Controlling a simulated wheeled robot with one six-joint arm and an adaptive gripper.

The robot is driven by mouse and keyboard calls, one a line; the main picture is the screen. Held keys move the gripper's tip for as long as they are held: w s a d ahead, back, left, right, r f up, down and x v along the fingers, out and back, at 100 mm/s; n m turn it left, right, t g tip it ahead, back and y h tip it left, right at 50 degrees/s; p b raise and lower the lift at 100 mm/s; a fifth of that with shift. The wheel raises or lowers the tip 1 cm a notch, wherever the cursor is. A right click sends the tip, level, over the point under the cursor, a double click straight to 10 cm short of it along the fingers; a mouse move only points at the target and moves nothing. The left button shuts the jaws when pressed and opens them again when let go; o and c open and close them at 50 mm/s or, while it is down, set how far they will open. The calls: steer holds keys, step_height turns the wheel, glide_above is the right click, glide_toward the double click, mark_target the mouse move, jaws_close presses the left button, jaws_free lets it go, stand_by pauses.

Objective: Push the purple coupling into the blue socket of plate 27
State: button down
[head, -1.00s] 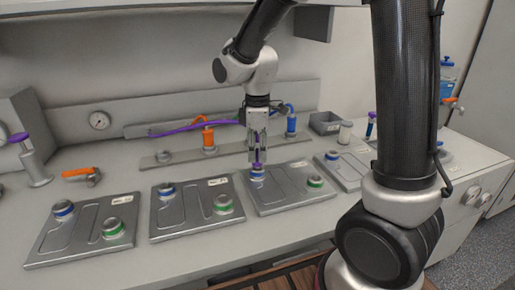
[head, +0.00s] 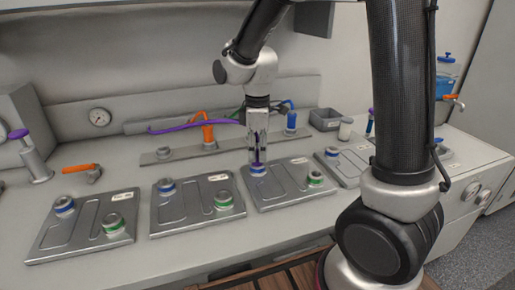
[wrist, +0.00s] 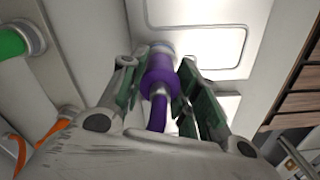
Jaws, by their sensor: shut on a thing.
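My gripper (head: 257,158) points down over the third plate from the left (head: 295,196) and is shut on the purple coupling (wrist: 158,78). In the head view only a small part of the coupling (head: 257,164) shows below the fingers. It stands at the blue-ringed socket (head: 258,171) at the plate's back left. In the wrist view the coupling is between the two fingers, with a purple hose running back toward the wrist. The coupling hides most of the socket there, so I cannot tell how deep it sits. The plate's label is too small to read surely.
Plates with blue and green sockets stand to the left (head: 198,205) and right (head: 345,168). A rear rail (head: 180,153) carries an orange connector (head: 208,133) and a blue one (head: 291,122). The bench front strip is clear.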

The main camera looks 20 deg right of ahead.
steer(key=c, duration=0.6)
jaws_free()
steer(key=shift+r, duration=0.1)
step_height(320, 180, up, 12)
steer(key=shift+f, duration=0.1)
steer(key=shift+f+m, duration=0.15)
steer(key=shift+m, duration=0.75)
steer(key=s+d+r+m+t, duration=0.1)
steer(key=s+d+m, duration=0.3)
steer(key=s+d, duration=0.1)
steer(key=s+d+r+m+t, duration=0.1)
steer(key=s+d+m+t, duration=0.1)
steer(key=s+d+m, duration=0.2)
steer(key=s+d+r+m+t, duration=0.1)
steer(key=s+d+m, duration=0.3)
steer(key=s, duration=0.6)
steer(key=shift+d, duration=0.95)
